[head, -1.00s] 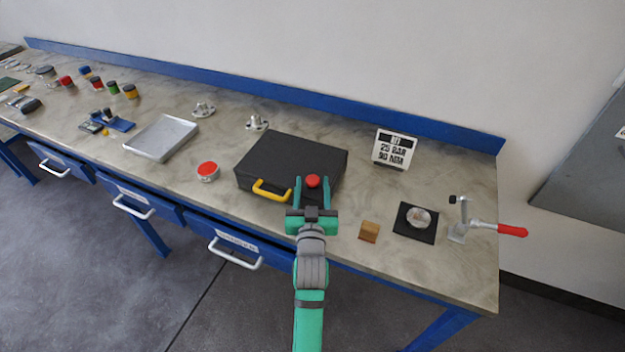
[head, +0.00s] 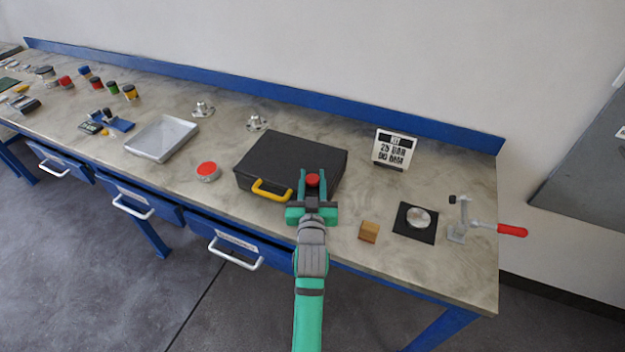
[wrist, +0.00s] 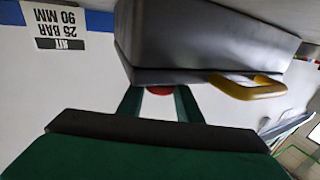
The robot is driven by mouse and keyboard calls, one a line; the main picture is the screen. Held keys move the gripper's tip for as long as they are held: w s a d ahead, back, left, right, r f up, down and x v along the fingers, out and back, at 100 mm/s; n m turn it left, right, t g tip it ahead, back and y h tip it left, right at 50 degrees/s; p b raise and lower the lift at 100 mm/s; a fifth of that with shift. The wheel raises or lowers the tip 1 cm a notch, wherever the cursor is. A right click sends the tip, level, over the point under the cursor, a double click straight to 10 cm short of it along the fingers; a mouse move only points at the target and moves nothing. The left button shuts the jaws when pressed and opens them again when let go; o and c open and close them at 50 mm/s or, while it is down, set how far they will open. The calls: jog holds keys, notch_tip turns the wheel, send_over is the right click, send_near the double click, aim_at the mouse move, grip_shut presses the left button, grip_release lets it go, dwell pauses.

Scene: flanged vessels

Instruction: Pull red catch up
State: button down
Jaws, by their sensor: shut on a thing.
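The red catch (head: 312,180) is a round red knob at the front right of the black case (head: 285,160). My gripper (head: 314,183) is at the case front with its green fingers on either side of the catch, shut on it. The case lid is closed. The yellow handle (head: 271,190) is on the case front, left of my gripper.
A red-topped tin (head: 208,171) and a metal tray (head: 162,138) are left of the case.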

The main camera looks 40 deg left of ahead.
jog(key=shift+r, duration=0.65)
jog(key=c, duration=1.3)
grip_release()
jog(key=shift+s+d, duration=0.15)
jog(key=shift+s, duration=0.05)
jog(key=v, duration=1)
jog(key=shift+s, duration=0.15)
